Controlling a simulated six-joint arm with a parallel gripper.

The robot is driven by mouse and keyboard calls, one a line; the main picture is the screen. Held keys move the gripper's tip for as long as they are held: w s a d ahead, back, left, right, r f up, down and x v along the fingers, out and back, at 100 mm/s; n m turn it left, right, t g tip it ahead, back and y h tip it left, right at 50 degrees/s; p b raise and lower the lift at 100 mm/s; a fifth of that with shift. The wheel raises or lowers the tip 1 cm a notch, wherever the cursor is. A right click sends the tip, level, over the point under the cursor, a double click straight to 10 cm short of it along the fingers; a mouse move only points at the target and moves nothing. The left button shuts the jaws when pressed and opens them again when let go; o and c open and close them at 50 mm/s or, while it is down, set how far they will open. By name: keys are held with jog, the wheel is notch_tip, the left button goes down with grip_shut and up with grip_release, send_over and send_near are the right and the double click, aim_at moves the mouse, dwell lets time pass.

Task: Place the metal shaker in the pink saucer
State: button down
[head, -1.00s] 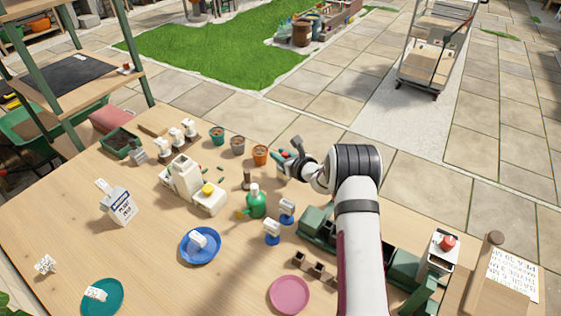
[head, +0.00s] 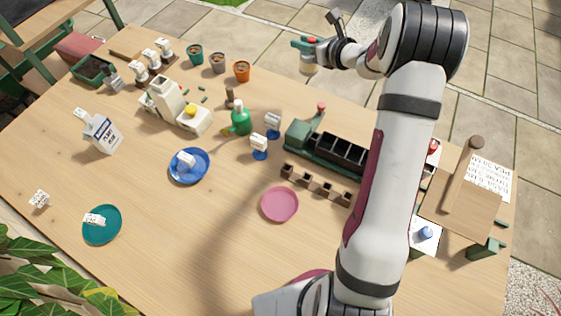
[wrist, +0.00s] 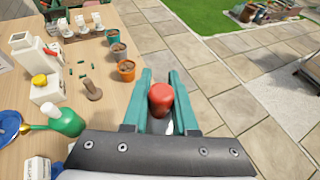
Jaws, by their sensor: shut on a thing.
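My gripper (head: 307,46) is raised above the table's far edge in the head view. It is shut on the metal shaker (head: 309,67), whose pale lower body hangs below the fingers. In the wrist view, the shaker's rounded red top (wrist: 161,99) shows between the two teal fingers (wrist: 160,92); its lower body is mostly hidden there. The pink saucer (head: 279,204) lies flat and empty on the table, nearer the camera and well below the gripper in the head view. The saucer is not in the wrist view.
The green planter (head: 336,150) and several small brown pots (head: 318,187) stand right of and behind the saucer. Bare table lies in front of the pink saucer.

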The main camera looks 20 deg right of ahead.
jog(key=shift+s+d+r, duration=0.1)
jog(key=shift+s+r, duration=0.05)
jog(key=shift+r, duration=0.5)
jog(key=shift+s+r, duration=0.15)
jog(key=shift+r, duration=0.45)
jog(key=s+a+n+g+y, duration=0.2)
jog(key=s+a+n+y, duration=0.1)
jog(key=s, duration=0.8)
jog(key=s+a+n+g+y, duration=0.2)
jog(key=s+n+g, duration=0.1)
jog(key=s, duration=0.9)
jog(key=s+a+n+g+y, duration=0.2)
jog(key=s+a+n+y, duration=0.1)
jog(key=s, duration=0.8)
send_over(269, 203)
jog(key=shift+f, duration=8.1)
jog(key=shift+f, duration=0.1)
jog(key=c, duration=0.7)
grip_release()
